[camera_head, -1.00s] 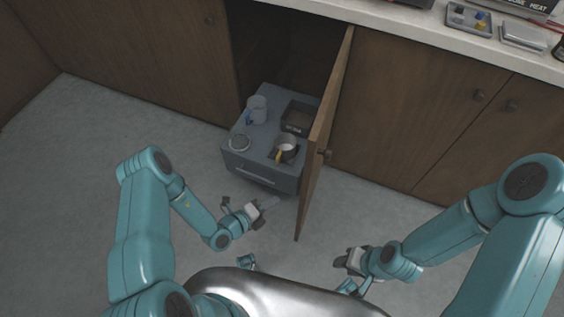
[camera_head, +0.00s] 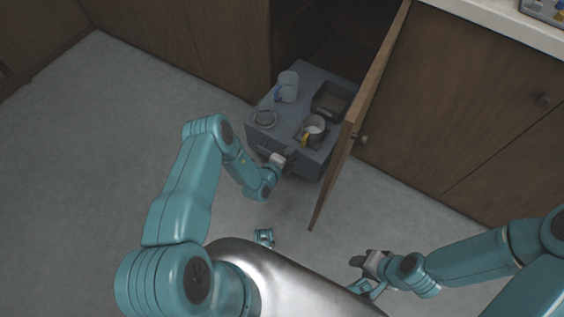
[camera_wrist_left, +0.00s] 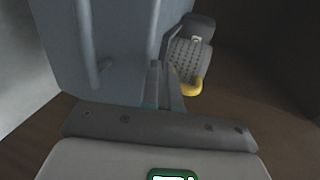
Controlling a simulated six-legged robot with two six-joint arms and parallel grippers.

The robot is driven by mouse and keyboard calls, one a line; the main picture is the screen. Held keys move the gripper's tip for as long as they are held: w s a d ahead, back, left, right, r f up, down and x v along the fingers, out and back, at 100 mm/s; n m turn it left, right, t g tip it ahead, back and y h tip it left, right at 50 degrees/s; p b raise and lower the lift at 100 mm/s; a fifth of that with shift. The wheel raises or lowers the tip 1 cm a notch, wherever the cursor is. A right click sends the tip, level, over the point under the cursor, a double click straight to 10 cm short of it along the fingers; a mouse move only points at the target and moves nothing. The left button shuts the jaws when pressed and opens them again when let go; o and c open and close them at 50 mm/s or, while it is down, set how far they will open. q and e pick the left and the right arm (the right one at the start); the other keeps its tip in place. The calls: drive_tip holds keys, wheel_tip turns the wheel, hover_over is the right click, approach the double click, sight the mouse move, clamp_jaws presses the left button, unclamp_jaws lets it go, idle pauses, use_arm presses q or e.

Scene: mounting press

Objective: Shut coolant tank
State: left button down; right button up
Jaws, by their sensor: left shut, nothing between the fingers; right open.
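The coolant tank appears to be the grey-blue box (camera_head: 284,124) standing part way out of the open dark cabinet. It also fills the left of the left wrist view (camera_wrist_left: 122,35), with a bar handle (camera_wrist_left: 96,60) on its front. My left gripper (camera_head: 289,157) is shut and empty, with its fingertips at the tank's front face; I cannot tell whether they touch it. Its fingers (camera_wrist_left: 163,88) also show in the wrist view. My right gripper (camera_head: 357,264) is open and empty, low over the floor at the right.
The open cabinet door (camera_head: 372,84) stands close along the tank's right side. The floor (camera_head: 90,180) at left is clear.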

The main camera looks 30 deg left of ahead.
sight(300, 139)
use_arm(q)
drive_tip(key=shift+w+d+b, duration=0.1)
drive_tip(key=shift+w+b, duration=0.25)
drive_tip(key=shift+w, duration=1.2)
use_arm(e)
drive_tip(key=shift+f, duration=0.5)
use_arm(q)
drive_tip(key=shift+w+r, duration=0.1)
use_arm(e)
drive_tip(key=shift+d, duration=0.1)
